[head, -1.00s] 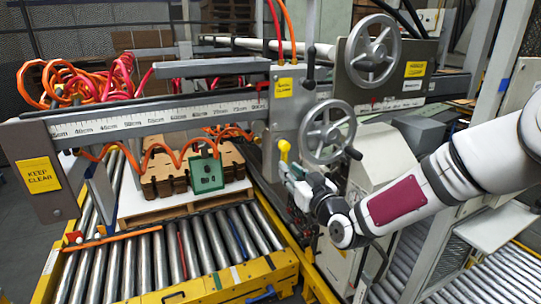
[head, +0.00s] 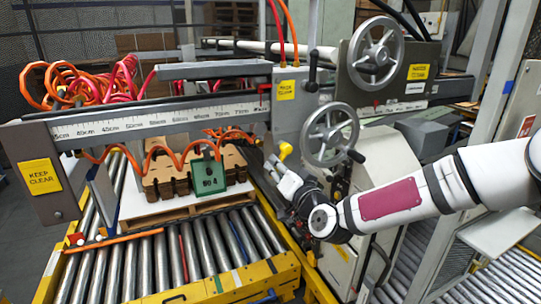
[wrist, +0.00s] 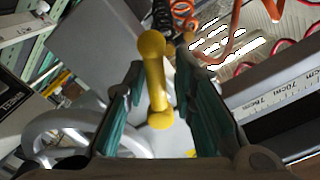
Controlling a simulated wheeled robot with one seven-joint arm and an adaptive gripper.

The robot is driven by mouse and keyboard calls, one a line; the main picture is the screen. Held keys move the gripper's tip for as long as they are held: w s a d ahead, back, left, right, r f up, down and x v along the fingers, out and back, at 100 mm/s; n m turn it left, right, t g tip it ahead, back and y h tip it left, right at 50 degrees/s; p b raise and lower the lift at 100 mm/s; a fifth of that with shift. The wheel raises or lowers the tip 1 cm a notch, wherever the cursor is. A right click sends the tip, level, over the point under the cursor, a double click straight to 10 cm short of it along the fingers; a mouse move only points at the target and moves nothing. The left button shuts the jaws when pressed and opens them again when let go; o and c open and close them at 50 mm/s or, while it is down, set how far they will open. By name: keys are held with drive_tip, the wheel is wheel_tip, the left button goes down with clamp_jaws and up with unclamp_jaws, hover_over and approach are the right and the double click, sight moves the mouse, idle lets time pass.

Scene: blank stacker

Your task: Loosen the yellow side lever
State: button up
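The yellow side lever (head: 285,150) is on the grey carriage housing, just left of the lower handwheel. In the head view it leans, with its knob up and to the right. In the wrist view the lever (wrist: 156,82) shows whole, a round-ended yellow bar between my two green-padded fingers. My gripper (wrist: 163,75) is open, with a gap on each side of the lever. In the head view my gripper (head: 279,172) is just below the lever and tilted up to the left. Whether a finger touches the lever cannot be told.
The lower handwheel (head: 330,134) is close to the right of my gripper. The ruler beam (head: 150,121) runs left from the housing. An orange coiled hose (head: 165,158) hangs under the beam.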

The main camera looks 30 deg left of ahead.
drive_tip(key=s+d+r+m+p, duration=0.3)
drive_tip(key=s+d+m+p, duration=0.2)
drive_tip(key=m, duration=0.4)
drive_tip(key=shift+s+d+r+p, duration=0.3)
drive_tip(key=shift+s+p, duration=0.45)
drive_tip(key=shift+s, duration=0.5)
drive_tip(key=shift+a, duration=0.1)
idle(0.4)
